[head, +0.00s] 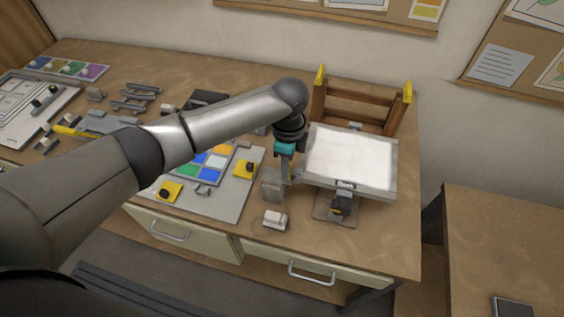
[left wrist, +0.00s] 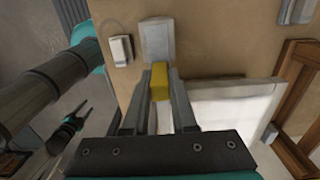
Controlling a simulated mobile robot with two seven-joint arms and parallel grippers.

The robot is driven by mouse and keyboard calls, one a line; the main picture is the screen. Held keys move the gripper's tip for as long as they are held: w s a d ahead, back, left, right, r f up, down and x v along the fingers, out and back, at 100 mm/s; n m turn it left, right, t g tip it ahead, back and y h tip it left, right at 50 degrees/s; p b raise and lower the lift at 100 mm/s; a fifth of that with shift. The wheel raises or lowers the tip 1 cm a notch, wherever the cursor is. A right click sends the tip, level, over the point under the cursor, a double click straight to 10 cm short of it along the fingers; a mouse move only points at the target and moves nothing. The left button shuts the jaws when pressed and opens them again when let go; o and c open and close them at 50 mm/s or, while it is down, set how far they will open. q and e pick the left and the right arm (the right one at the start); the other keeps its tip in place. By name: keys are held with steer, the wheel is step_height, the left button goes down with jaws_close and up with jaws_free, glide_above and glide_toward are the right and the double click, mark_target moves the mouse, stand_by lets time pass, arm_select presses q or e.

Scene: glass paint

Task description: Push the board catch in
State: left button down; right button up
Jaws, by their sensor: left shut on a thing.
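My left gripper (left wrist: 159,82) is shut on a small yellow block, the catch (left wrist: 160,72), which sits between its fingers in the left wrist view. In the head view the left gripper (head: 288,172) points down at the front left corner of the white light board (head: 350,160), and the arm partly hides it. A grey upright block (head: 272,186) stands close beside the fingers; it also shows in the left wrist view (left wrist: 157,40), just beyond the catch. Whether the catch touches it is unclear.
A small white box (head: 274,219) sits near the table's front edge. A wooden frame with yellow tips (head: 362,105) stands behind the board. A black and yellow part (head: 342,203) is below the board's front edge. A panel with coloured tiles (head: 225,200) lies to the left.

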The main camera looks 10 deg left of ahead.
arm_select(q)
steer(key=shift+d, duration=0.3)
steer(key=c, duration=0.7)
jaws_free()
steer(key=shift+a, duration=0.1)
step_height(320, 180, up, 15)
steer(key=shift+r, duration=0.15)
